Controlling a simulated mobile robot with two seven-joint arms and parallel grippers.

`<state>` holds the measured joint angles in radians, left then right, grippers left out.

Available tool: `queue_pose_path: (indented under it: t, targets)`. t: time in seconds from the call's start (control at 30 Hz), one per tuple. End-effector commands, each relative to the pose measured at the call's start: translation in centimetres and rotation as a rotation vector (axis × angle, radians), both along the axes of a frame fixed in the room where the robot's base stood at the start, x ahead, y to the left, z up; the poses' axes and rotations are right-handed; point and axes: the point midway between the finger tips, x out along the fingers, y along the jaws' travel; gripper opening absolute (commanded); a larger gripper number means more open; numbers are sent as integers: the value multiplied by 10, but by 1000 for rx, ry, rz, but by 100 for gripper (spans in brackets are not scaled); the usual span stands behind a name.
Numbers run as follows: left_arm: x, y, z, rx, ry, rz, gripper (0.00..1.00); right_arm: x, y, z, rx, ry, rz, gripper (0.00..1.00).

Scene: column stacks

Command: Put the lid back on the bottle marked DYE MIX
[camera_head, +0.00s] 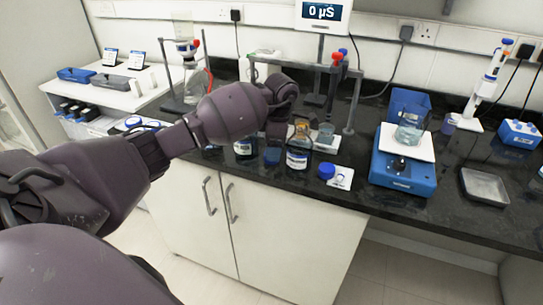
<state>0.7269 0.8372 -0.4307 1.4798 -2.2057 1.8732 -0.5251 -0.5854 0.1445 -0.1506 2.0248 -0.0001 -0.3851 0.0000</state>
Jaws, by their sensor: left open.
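A dark glass bottle (297,158) with a white label and an uncapped amber neck stands upright near the front of the black bench. Its label is too small to read. A blue lid (326,170) lies on the bench just right of it, at the edge of a white card (343,178). A second labelled bottle (243,148) stands to the left, its top hidden behind my arm. My left gripper (276,134) points down just left of the uncapped bottle. It is open; its fingertips are hard to make out. My right gripper is out of view.
A small blue container (272,154) stands below my left gripper. A beaker (325,133) and stands with clamps (354,100) are behind. A blue balance (403,176) carrying a beaker (410,128) and a metal tray (484,186) are to the right.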

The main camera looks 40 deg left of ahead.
Motion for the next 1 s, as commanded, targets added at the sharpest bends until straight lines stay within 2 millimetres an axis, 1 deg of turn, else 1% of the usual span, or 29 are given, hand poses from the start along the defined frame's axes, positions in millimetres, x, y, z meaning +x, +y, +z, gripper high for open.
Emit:
queue_pose_path:
  t: [0.03, 0.1, 0.23, 0.6, 0.63, 0.9, 0.97, 1.0]
  targets:
    - [-2, -2, -9, -4, 4, 0, 77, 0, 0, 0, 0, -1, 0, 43]
    - [-2, 0, -17, -3, 2, -1, 77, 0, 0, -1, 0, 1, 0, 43]
    - [-3, 1, -27, -1, 0, 0, 77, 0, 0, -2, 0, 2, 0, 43]
    - [-3, 1, -28, -1, -1, 0, 77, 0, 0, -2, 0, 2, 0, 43]
    - [-3, 1, -28, -1, -1, 0, 75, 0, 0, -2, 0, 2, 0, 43]
    - [-3, 1, -28, 0, 0, 0, 34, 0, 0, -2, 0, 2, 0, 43]
    - [-3, 1, -28, 0, 0, -1, 25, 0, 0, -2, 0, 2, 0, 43]
    - [-3, 1, -28, 0, 0, -1, 24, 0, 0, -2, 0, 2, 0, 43]
